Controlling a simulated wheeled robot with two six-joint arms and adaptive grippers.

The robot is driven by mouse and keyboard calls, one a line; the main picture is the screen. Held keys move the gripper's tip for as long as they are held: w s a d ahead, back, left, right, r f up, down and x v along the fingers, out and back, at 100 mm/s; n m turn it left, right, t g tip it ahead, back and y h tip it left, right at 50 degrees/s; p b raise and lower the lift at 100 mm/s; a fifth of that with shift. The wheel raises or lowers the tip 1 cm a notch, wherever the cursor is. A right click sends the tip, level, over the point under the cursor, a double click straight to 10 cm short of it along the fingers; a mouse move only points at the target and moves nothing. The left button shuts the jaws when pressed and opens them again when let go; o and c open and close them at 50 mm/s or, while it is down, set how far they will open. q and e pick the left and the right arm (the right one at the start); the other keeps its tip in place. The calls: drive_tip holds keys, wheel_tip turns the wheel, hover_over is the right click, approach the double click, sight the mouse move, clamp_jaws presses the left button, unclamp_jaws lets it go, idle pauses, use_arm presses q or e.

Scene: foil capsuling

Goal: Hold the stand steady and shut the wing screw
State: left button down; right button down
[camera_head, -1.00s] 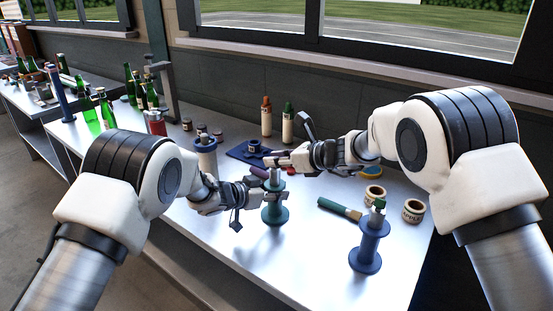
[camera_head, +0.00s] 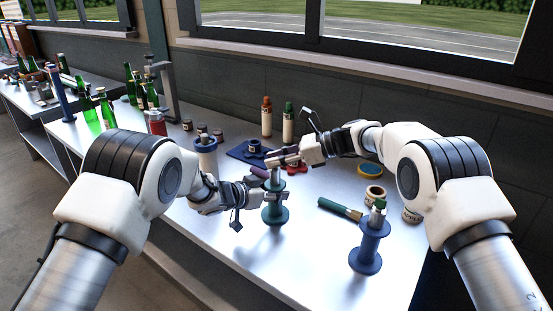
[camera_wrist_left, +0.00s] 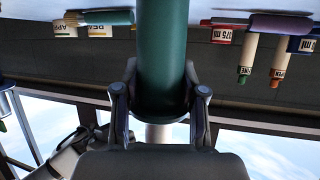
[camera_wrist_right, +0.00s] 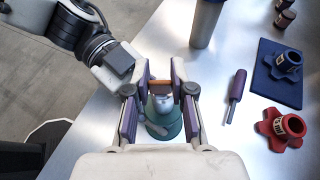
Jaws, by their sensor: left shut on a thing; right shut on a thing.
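The teal stand (camera_head: 274,205) is upright on the metal table. My left gripper (camera_wrist_left: 161,100) is shut around the stand's teal column, just by a flange; in the head view my left gripper (camera_head: 262,191) reaches it from the left. My right gripper (camera_head: 274,162) is at the stand's top, reaching in from behind and right. In the right wrist view its purple-padded fingers (camera_wrist_right: 152,95) are shut on the orange-brown wing screw (camera_wrist_right: 160,86), which lies crosswise between them. The teal base (camera_wrist_right: 163,122) shows below. The screw is mostly hidden in the head view.
A purple-handled tool (camera_wrist_right: 237,88) lies near the stand. A red knob-shaped piece (camera_wrist_right: 282,126) and a blue one on a blue mat (camera_wrist_right: 275,88) lie beyond. A blue stand (camera_head: 368,245) and a green-handled brush (camera_head: 338,208) are to the right. The table's front is clear.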

drive_tip(key=shift+n+g, duration=0.4)
drive_tip(key=shift+g, duration=0.1)
drive_tip(key=c, duration=1)
unclamp_jaws()
drive_tip(key=shift+o, duration=0.2)
drive_tip(key=v, duration=1.2)
drive_tip(key=shift+d, duration=0.1)
